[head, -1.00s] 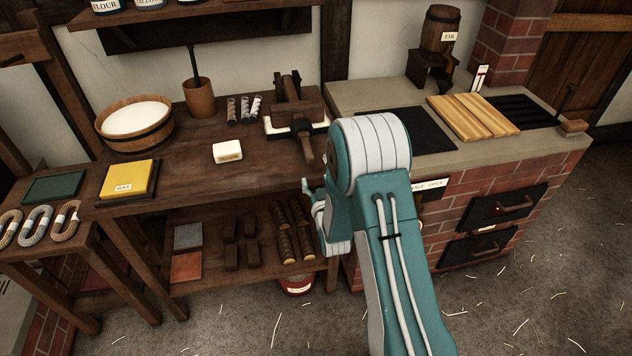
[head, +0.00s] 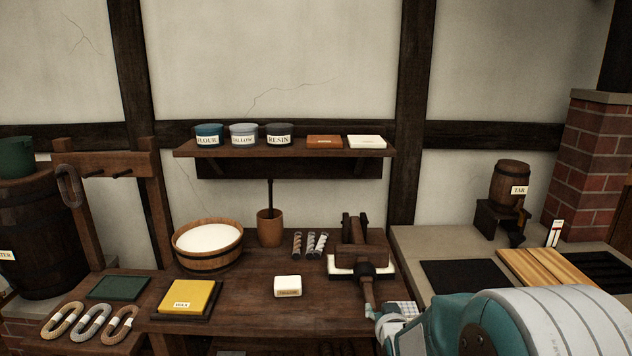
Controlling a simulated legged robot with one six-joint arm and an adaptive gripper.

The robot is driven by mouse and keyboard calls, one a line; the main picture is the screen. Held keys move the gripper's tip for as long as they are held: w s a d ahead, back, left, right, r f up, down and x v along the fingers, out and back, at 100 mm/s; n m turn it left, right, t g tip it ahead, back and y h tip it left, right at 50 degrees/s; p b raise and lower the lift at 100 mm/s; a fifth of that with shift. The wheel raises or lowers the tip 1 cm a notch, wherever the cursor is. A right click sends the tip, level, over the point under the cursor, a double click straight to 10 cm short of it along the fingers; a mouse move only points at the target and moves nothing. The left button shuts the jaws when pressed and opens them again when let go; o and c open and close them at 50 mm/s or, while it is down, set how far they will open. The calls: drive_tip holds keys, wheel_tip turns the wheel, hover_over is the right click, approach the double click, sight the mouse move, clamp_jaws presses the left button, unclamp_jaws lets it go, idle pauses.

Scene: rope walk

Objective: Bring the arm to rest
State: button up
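My arm (head: 540,325) shows at the lower right of the head view as a teal and pale-grey link, folded near the front of the brick hearth. The wooden workbench (head: 235,310) is left of the arm.
On the bench stand a wooden tub (head: 207,262), a yellow wax block (head: 189,296), a white tallow block (head: 288,286) and a wooden press (head: 357,245). A shelf (head: 285,151) holds labelled jars above. The hearth (head: 425,245) carries a slatted board (head: 545,268) and a tar barrel (head: 510,183).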

drive_tip(key=s+r+g, duration=0.2)
drive_tip(key=s+r, duration=0.1)
drive_tip(key=s, duration=0.8)
drive_tip(key=s+r+g, duration=0.3)
drive_tip(key=s, duration=0.8)
drive_tip(key=s+r+g, duration=0.3)
drive_tip(key=s+r, duration=0.1)
drive_tip(key=s, duration=0.6)
drive_tip(key=shift+s, duration=0.4)
drive_tip(key=shift+r, duration=0.1)
